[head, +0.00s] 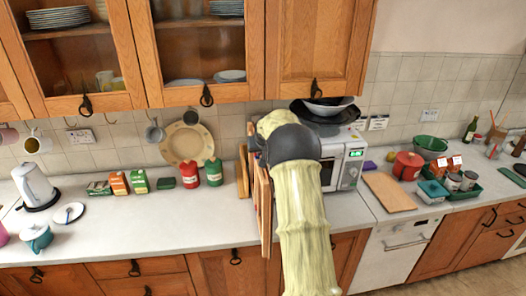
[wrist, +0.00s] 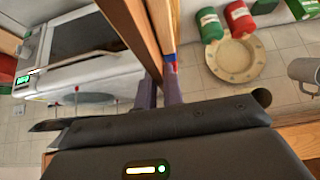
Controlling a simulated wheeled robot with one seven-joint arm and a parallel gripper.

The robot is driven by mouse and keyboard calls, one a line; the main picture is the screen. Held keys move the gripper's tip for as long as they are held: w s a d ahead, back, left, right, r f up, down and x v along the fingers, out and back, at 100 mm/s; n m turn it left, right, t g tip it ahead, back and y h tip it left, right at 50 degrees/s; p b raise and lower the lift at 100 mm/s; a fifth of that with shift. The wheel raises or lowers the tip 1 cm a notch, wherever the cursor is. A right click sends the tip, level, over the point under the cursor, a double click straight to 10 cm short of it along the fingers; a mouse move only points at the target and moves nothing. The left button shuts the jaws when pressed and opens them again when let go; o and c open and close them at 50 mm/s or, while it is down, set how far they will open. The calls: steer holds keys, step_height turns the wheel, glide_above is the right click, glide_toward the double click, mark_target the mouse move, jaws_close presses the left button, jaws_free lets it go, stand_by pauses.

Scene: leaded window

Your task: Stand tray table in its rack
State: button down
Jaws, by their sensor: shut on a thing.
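The white microwave (head: 344,165) stands close on the right, with a dark pan and bowls (head: 327,108) on top. Cabinets (head: 205,50) hang above. The front counter (head: 160,215) is clear.

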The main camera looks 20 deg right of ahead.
steer(key=shift+w+d+r+p, duration=0.1)
steer(key=shift+w+d+p, duration=0.05)
steer(key=shift+w+p, duration=0.4)
steer(key=shift+w+d+p, duration=0.15)
steer(key=shift+w+p, duration=0.15)
steer(key=shift+w, duration=0.3)
steer(key=c, duration=1.5)
jaws_free()
steer(key=shift+o, duration=0.2)
steer(key=shift+s+f, duration=0.15)
steer(key=shift+f, duration=0.15)
steer(key=b+v, duration=0.7)
steer(key=v, duration=1)
steer(key=shift+r+b, duration=0.4)
